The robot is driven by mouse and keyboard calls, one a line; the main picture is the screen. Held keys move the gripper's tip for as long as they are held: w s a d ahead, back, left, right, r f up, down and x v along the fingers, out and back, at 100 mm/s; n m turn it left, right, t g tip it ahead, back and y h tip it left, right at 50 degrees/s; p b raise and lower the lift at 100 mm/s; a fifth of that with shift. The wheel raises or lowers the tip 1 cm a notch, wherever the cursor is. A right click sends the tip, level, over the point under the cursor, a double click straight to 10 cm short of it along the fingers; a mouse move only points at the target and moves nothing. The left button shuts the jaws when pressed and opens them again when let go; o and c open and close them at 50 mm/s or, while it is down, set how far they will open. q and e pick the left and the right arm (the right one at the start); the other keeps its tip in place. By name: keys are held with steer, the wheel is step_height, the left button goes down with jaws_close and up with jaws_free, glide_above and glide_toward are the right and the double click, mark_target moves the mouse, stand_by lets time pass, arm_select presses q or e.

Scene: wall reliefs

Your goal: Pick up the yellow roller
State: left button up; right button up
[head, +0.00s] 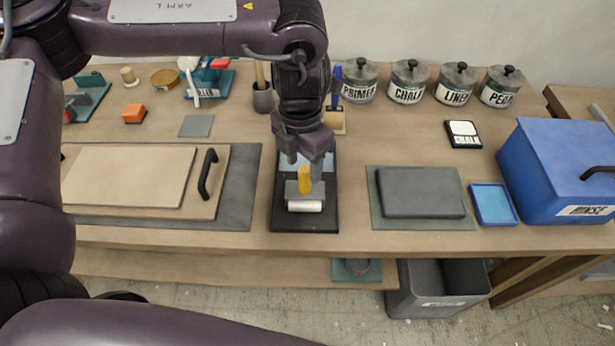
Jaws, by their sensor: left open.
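The yellow roller (304,180) has an upright yellow handle and a white roller sleeve. It rests at the front of a dark tray (274,212) in the middle of the bench. My left gripper (303,164) points down right above the roller, with its jaws open around or just over the top of the yellow handle. Whether the fingers touch the handle cannot be told. The gripper and wrist hide the back of the tray. My right gripper is not in view.
A board with a black handle (207,174) lies left of the tray. A grey slab (420,192) on a mat, a small blue tray (493,204) and a blue box (556,172) stand to the right. Labelled jars (408,82) line the back. A grey bin (437,288) is below.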

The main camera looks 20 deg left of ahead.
mark_target(305, 179)
arm_select(q)
steer(key=f+p, duration=0.1)
steer(key=f, duration=0.1)
steer(key=shift+s+f+p, duration=0.2)
steer(key=shift+f+p, duration=0.1)
steer(key=shift+p, duration=0.05)
steer(key=f, duration=0.2)
steer(key=shift+w+d+f, duration=0.1)
steer(key=shift+w+f, duration=0.25)
steer(key=shift+f+p, duration=0.3)
steer(key=shift+s, duration=0.1)
steer(key=shift+c, duration=0.4)
steer(key=c, duration=1)
jaws_close()
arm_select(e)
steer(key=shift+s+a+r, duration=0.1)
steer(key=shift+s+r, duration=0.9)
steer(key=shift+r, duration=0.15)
arm_select(q)
steer(key=shift+r, duration=0.1)
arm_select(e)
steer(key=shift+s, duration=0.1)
